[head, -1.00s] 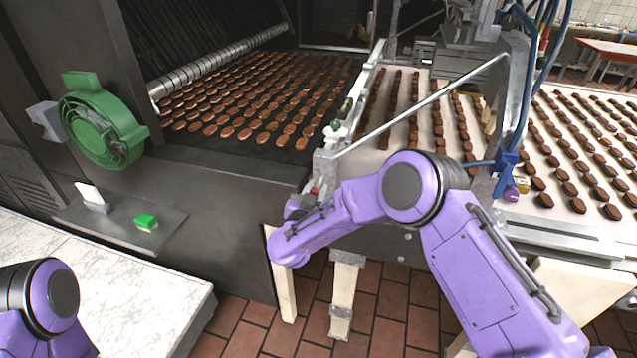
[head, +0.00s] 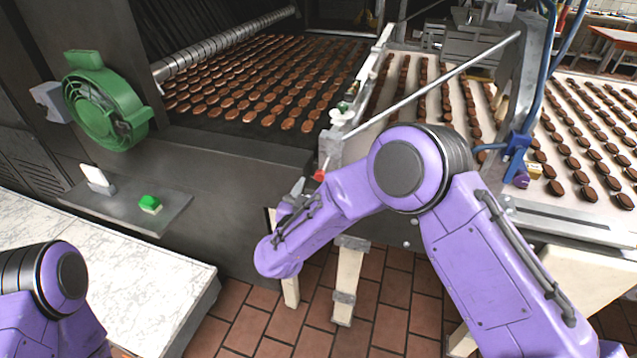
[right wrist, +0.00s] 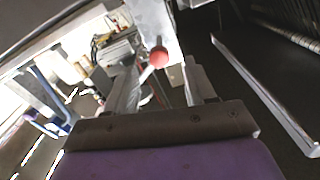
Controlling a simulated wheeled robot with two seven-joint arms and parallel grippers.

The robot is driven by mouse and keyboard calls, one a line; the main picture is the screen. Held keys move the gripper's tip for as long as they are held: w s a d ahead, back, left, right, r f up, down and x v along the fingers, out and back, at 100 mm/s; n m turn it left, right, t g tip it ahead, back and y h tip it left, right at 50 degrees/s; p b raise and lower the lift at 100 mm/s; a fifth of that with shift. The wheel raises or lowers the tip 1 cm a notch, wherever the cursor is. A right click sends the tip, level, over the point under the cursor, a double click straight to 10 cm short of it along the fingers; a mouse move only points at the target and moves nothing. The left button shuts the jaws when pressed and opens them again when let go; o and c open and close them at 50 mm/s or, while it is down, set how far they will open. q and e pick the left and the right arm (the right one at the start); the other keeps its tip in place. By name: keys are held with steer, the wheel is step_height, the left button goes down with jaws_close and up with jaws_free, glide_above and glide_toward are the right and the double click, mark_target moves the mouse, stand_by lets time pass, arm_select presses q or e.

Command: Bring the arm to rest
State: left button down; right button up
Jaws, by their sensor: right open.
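My right arm reaches across the middle of the head view. Its gripper (head: 297,188) is mostly hidden behind my purple forearm, and only a grey tip shows. In the right wrist view the two grey fingers (right wrist: 162,85) stand apart with nothing held. A red round knob (right wrist: 158,57) on a pale stem appears in the gap between the fingertips in that view. The same red knob (head: 320,175) shows on the machine's corner in the head view, just right of the grey tip and apart from it. My left arm shows at the lower left, but its gripper is out of view.
Conveyor belts with rows of brown biscuits (head: 270,80) lie behind my right arm. A metal bar (head: 430,87) slants above the belt. A green fan-like part (head: 105,108), a small shelf with a green button (head: 150,204) and a white countertop (head: 140,285) are at left.

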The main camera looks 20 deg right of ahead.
steer(key=v, duration=0.3)
steer(key=shift+s+a+b, duration=0.15)
steer(key=shift+s+b, duration=0.15)
steer(key=shift+s, duration=0.05)
